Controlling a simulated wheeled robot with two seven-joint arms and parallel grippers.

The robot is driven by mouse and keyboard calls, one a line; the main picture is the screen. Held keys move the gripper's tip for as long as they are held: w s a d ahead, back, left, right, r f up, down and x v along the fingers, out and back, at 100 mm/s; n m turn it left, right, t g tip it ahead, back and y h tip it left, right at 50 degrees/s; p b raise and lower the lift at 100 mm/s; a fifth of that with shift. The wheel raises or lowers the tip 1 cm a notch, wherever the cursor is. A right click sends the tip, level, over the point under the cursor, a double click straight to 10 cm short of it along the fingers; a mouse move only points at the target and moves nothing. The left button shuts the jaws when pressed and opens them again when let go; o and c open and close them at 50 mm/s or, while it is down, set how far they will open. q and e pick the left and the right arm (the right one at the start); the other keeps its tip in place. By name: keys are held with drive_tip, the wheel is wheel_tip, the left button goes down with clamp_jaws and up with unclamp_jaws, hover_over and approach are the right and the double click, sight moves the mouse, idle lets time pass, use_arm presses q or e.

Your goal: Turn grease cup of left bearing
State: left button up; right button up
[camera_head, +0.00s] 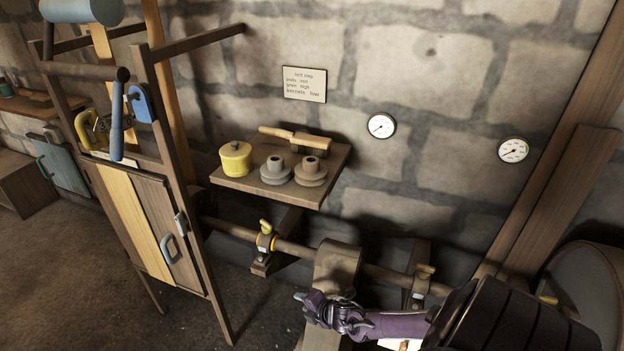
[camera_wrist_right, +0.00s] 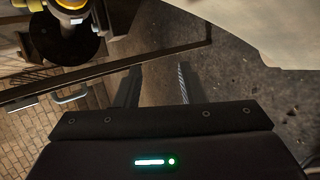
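The left bearing (camera_head: 266,243) sits on the horizontal shaft below the small shelf, with a yellow grease cup (camera_head: 264,226) on top. My left gripper is out of view.
A wooden rack (camera_head: 180,170) with hanging tools stands left. A broad belt (camera_head: 336,268) hangs over the shaft between the bearings.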

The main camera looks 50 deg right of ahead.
drive_tip(key=s+f+m, duration=0.1)
drive_tip(key=s+m, duration=0.1)
drive_tip(key=s+f+g+p, duration=0.1)
drive_tip(key=shift+s+a+f+m+h, duration=0.2)
drive_tip(key=shift+a+f+m+h, duration=0.1)
drive_tip(key=shift+a+f+m, duration=0.1)
drive_tip(key=shift+s, duration=0.1)
